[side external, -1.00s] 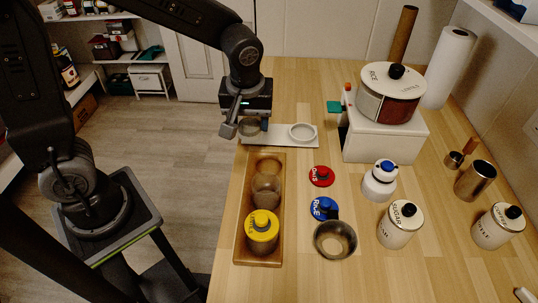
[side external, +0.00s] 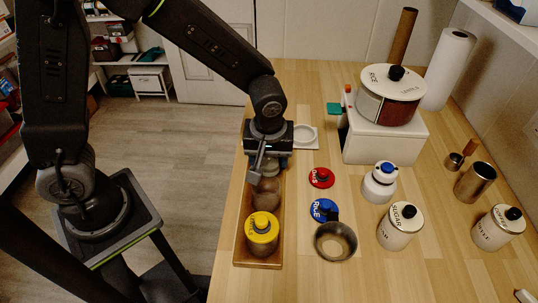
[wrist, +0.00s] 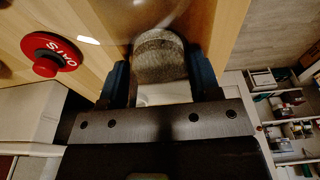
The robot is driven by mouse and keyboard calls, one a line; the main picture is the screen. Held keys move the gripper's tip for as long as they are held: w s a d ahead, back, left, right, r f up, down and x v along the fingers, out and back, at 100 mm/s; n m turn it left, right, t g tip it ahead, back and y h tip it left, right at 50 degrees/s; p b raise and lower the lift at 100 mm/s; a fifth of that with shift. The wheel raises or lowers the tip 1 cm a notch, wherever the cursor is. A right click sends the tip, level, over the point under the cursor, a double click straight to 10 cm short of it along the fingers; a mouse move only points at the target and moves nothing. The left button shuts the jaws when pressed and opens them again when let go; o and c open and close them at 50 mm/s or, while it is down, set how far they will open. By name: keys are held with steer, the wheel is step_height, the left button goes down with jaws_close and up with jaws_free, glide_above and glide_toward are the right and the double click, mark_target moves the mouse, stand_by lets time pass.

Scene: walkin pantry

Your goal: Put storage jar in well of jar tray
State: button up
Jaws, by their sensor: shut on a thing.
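The jar tray (side external: 240,232) is a long wooden box on the counter's left side. A yellow-lidded jar (side external: 262,235) stands in its near end, and an open clear jar (side external: 266,196) stands in its middle. My gripper (side external: 268,172) is shut on the storage jar (wrist: 160,58), which looks grey-beige and grainy between the fingers in the wrist view. In the side view the held jar is mostly hidden by my gripper, over the tray's far end. I cannot tell whether its base touches the tray.
A white box (side external: 385,140) and several canisters stand farther right.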

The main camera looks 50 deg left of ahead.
steer(key=shift+f, duration=0.15)
steer(key=o, duration=1)
steer(key=shift+o, duration=0.2)
step_height(320, 180, up, 12)
steer(key=s+d, duration=0.1)
steer(key=s+a+r+m+t+h, duration=0.1)
steer(key=s+a+r+m+t, duration=0.3)
steer(key=s+a+m, duration=0.5)
steer(key=shift+s+a+r, duration=0.2)
steer(key=shift+s+r, duration=0.55)
steer(key=shift+s, duration=1.2)
